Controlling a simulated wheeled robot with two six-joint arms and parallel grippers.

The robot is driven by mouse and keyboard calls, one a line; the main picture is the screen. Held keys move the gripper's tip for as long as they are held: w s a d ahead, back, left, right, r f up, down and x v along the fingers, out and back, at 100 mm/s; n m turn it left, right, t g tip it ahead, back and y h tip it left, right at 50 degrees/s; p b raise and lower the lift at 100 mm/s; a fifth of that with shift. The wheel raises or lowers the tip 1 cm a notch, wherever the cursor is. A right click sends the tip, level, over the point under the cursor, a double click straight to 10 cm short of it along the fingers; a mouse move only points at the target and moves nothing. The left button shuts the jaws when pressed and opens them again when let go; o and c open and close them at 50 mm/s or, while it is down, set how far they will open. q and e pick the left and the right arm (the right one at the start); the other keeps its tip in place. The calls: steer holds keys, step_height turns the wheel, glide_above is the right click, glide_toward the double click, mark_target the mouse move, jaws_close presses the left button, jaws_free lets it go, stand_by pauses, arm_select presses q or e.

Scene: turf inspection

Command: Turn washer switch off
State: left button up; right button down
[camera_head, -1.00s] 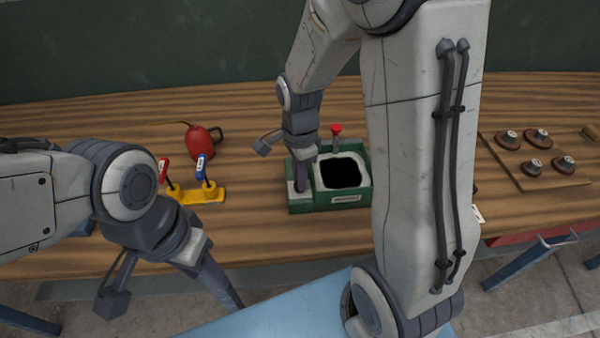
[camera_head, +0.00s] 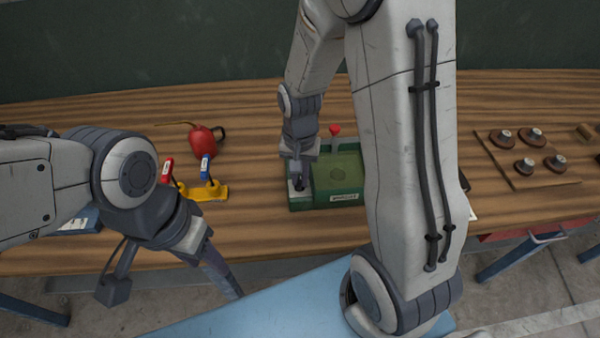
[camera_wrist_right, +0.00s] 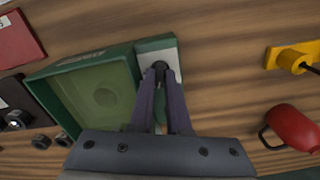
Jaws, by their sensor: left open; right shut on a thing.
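The washer (camera_head: 338,198) is a green box on the wooden table, with a label on its front and a recessed green basin. A pale panel at its left side bears a small dark switch, which shows in the right wrist view (camera_wrist_right: 160,66). My right gripper (camera_head: 298,186) points down at this panel. In the wrist view its two fingers (camera_wrist_right: 161,78) are closed around the dark switch. The fingers hide much of the switch, so its position is hard to tell. My left gripper (camera_head: 236,292) is open and empty, low in front of the table edge, away from the washer.
A red-topped lever (camera_head: 335,131) stands behind the washer. To the left are a yellow base (camera_head: 208,193) with red and blue switches, and a red can (camera_head: 205,140). A wooden board (camera_head: 528,157) with several round knobs lies right.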

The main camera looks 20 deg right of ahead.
mark_target(299, 181)
steer(key=shift+n+p, duration=0.35)
steer(key=shift+n, duration=1.25)
steer(key=c, duration=0.9)
jaws_free()
step_height(299, 181, up, 10)
steer(key=shift+r, duration=0.25)
steer(key=shift+a, duration=0.1)
